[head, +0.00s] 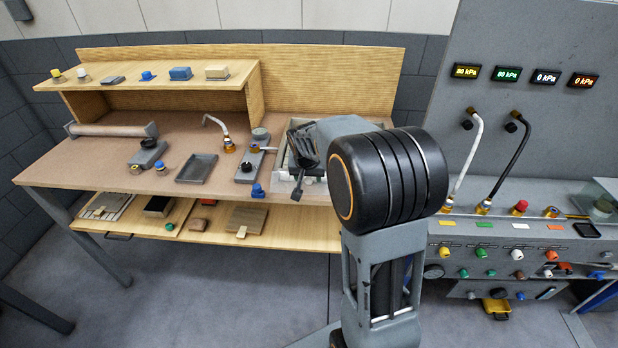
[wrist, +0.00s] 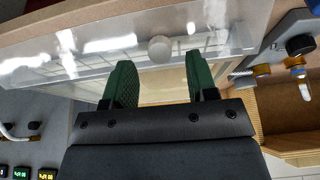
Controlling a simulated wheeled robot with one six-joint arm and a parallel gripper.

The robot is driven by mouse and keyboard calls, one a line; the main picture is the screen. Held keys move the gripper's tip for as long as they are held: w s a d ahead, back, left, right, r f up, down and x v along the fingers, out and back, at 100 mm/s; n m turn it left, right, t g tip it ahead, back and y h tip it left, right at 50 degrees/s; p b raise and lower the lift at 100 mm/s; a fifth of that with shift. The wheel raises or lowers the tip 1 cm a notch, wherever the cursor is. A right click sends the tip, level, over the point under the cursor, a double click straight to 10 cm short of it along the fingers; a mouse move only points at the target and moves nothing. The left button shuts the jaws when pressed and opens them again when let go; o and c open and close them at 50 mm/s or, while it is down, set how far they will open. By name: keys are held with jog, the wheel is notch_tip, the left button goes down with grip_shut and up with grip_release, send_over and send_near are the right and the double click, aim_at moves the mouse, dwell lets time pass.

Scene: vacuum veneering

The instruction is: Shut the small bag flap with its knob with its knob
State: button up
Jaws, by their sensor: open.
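The small bag flap (wrist: 215,40) is a clear, shiny sheet across the upper part of the wrist view, with white reflections on it. Its pale round knob (wrist: 160,49) stands at the middle, just past the fingertips. My gripper (wrist: 158,68) has two green fingers spread apart, one to each side of the knob's line, with nothing held. I cannot tell the flap's angle. In the head view my gripper (head: 299,182) points down over the pale-framed bag area (head: 288,190) at the bench's right end; my arm hides much of it.
The wooden bench (head: 120,165) carries a grey tray (head: 196,168), a roller (head: 112,129) and valve fittings (head: 249,164) left of the bag area. A blue knob (head: 257,191) sits near the front edge. A control panel (head: 520,235) with hoses stands at right.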

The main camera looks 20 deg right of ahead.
aim_at(308, 182)
jog(key=shift+x, duration=1.25)
jog(key=shift+c, duration=0.3)
jog(key=c, duration=0.9)
jog(key=shift+o, duration=0.2)
jog(key=f+b, duration=0.1)
jog(key=b, duration=0.2)
jog(key=shift+f+t+b, duration=0.1)
jog(key=shift+t+b, duration=0.2)
jog(key=shift+b, duration=0.05)
jog(key=b, duration=0.3)
jog(key=t+h+b, duration=0.1)
jog(key=b, duration=0.2)
jog(key=shift+s+a+f+t+b, duration=0.1)
jog(key=shift+f+t+b, duration=0.2)
jog(key=shift+b, duration=0.1)
jog(key=shift+h+b, duration=0.3)
jog(key=shift+b, duration=0.85)
jog(key=shift+t+b, duration=0.3)
jog(key=shift+b, duration=0.05)
jog(key=shift+r, duration=0.25)
